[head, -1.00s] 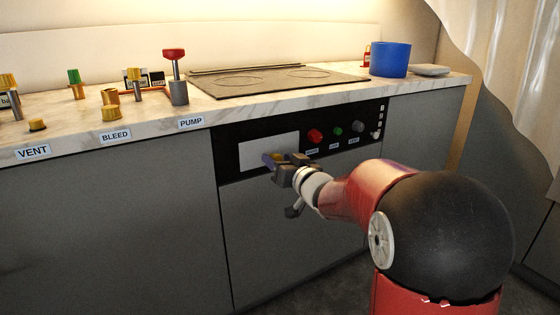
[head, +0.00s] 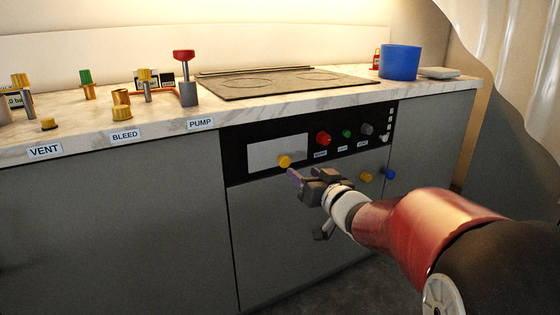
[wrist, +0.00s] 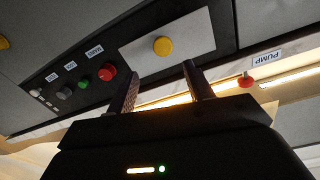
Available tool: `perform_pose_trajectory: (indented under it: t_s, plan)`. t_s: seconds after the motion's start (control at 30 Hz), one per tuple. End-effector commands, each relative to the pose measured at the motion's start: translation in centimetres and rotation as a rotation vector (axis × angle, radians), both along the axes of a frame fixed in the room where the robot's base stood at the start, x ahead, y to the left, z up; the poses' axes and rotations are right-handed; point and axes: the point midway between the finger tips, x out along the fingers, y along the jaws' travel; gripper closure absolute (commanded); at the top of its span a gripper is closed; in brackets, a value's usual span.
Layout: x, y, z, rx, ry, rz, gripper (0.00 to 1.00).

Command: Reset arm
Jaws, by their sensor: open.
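My gripper (head: 297,177) is open in the head view, in front of the lower part of the cabinet's black control panel (head: 236,166). In the wrist view, my gripper (wrist: 160,82) shows two dark fingers spread apart with nothing between them. A yellow knob (head: 284,162) on the panel's pale plate is just beyond the fingertips; the yellow knob also shows in the wrist view (wrist: 163,46), apart from the fingers. Red (head: 323,138), green (head: 347,133) and grey (head: 367,129) knobs sit to its right on the panel.
The marble counter (head: 70,140) carries several yellow valves, a red-topped pump handle (head: 184,57), a hob (head: 290,82) and a blue pot (head: 400,62). Another yellow knob (head: 366,177) and a blue knob (head: 390,174) show near my wrist. Floor below is clear.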

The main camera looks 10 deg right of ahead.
Motion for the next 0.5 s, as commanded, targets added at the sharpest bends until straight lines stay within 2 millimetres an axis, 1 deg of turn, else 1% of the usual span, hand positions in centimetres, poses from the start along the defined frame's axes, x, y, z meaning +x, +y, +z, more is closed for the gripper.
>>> perform_pose_trajectory:
  t_s: [0.07,0.17,0.27,0.3,0.37,0.4,0.47,0.5]
  plan:
    - [-0.8,-0.4,0.4,-0.039,0.026,-0.065,0.48]
    - [-2.9,-1.5,0.4,-0.106,0.106,-0.187,0.48]
    - [-6.2,-2.4,-0.4,-0.170,0.234,-0.296,0.48]
    - [-7.8,-2.6,-1.0,-0.192,0.295,-0.328,0.48]
    - [-10.4,-2.6,-2.0,-0.218,0.391,-0.360,0.48]
    - [-12.3,-2.4,-2.8,-0.235,0.462,-0.369,0.48]
    - [-15.2,-1.9,-4.1,-0.255,0.567,-0.367,0.48]
    - [-17.2,-1.4,-5.0,-0.267,0.637,-0.355,0.48]
